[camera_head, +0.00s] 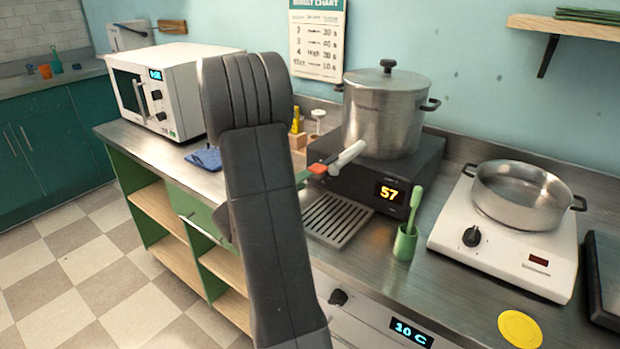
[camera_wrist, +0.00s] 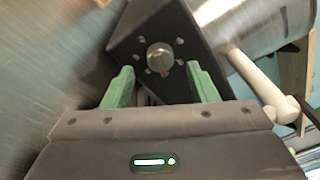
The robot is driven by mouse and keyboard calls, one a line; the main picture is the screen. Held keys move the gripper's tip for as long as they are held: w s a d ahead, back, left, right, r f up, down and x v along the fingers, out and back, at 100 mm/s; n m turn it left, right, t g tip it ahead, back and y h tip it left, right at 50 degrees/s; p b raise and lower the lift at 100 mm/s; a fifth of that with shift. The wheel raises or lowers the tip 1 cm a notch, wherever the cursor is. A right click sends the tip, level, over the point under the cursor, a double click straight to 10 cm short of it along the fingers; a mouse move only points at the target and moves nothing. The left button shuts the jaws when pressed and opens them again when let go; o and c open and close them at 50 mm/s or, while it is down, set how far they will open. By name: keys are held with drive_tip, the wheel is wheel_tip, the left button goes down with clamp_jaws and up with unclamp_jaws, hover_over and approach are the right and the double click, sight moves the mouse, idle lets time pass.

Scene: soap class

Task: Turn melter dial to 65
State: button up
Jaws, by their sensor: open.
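The melter (camera_head: 428,160) is a dark box with a lidded steel pot (camera_head: 385,105) on top. Its amber display (camera_head: 389,193) reads 57. In the wrist view the melter's dark front (camera_wrist: 150,25) carries a round metal dial (camera_wrist: 160,57) with small marks around it. My gripper (camera_wrist: 159,78) is open, its two green fingers pointing toward the dial, one to each side. The dial appears just beyond the fingertips; whether they touch it I cannot tell. In the head view my arm hides the dial and most of my gripper.
A pale spout (camera_head: 348,153) juts from the pot near my gripper. A white hot plate (camera_head: 505,245) with an open pan (camera_head: 520,195) is right; a microwave (camera_head: 190,85) is left.

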drive_tip(key=shift+x, duration=1.65)
drive_tip(key=c, duration=1)
